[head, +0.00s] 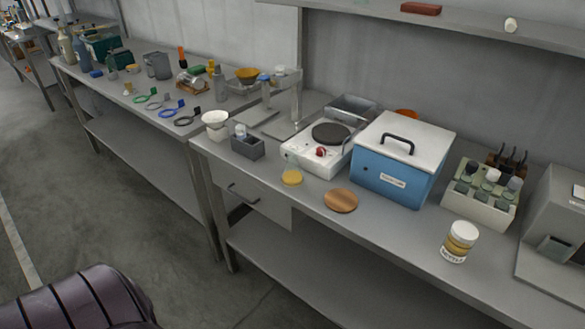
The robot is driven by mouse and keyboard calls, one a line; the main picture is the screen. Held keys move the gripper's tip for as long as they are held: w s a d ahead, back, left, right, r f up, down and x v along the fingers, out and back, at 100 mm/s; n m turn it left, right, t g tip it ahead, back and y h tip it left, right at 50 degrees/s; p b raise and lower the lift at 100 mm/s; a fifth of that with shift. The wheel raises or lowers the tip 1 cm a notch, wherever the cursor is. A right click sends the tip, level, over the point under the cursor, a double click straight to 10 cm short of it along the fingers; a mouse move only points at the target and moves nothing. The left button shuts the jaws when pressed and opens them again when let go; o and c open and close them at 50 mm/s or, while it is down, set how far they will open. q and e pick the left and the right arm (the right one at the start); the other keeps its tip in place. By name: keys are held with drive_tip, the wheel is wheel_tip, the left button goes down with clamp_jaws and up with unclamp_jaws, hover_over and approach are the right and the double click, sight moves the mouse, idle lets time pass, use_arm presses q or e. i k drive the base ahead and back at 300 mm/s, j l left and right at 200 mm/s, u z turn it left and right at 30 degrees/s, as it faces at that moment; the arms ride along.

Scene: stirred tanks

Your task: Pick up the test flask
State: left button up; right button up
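No object here is clearly recognisable as the test flask. A small pale vessel (241,131) stands in a dark grey holder (248,147) near the left end of the nearer bench; it is too small to identify. A pale rack (478,207) on the right of that bench holds several small capped bottles. A white-capped jar (459,241) with yellowish contents and a label stands alone near the front edge. Neither of my grippers is in view.
The nearer bench (390,240) also carries a hotplate (318,155), a blue box with a white lid (398,165), a wooden disc (341,200) and a yellow disc (292,177). A grey machine (555,230) stands at the right. A shelf (470,25) overhangs the back.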

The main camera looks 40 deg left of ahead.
sight(291, 177)
drive_tip(key=i+j, duration=0.1)
drive_tip(key=j, duration=0.55)
drive_tip(key=i+j, duration=0.1)
drive_tip(key=j, duration=0.6)
drive_tip(key=i+j, duration=0.1)
drive_tip(key=j, duration=0.55)
